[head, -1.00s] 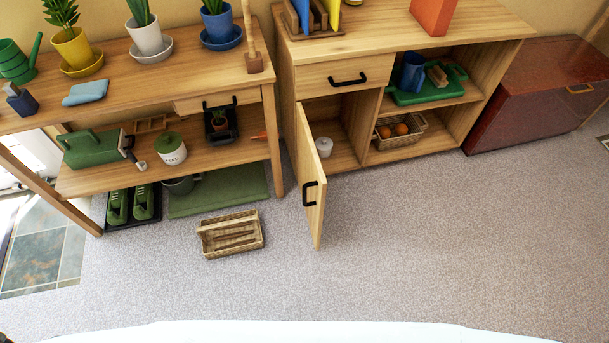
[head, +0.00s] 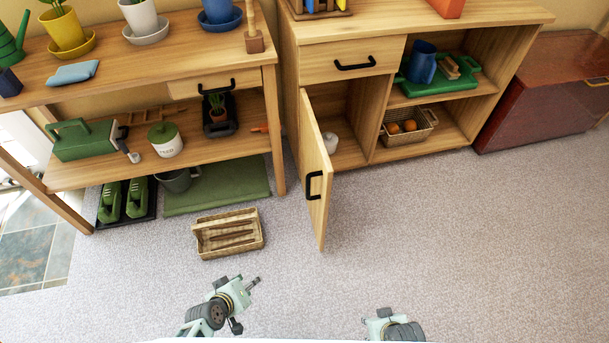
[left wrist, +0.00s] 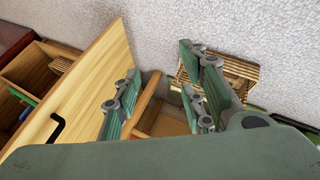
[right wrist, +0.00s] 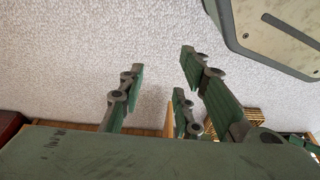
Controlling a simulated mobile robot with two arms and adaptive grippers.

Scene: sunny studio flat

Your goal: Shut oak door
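The oak door (head: 316,165) is the hinged door of the wooden cabinet and stands open, swung out over the floor. Its black handle (head: 313,186) is near its free edge. In the left wrist view the door (left wrist: 88,82) fills the left part. My left gripper (left wrist: 160,68) is open and empty, with the door to one side of it. My right gripper (right wrist: 162,64) is open and empty above the carpet. In the head view both arms show only partly at the bottom edge, and neither gripper touches the door.
A wicker basket (head: 205,241) sits on the carpet left of the door. A small white pot (head: 330,142) stands inside the door's compartment. A potting bench (head: 274,120) is at left and a reddish chest (head: 530,100) at right. Carpet right of the door is clear.

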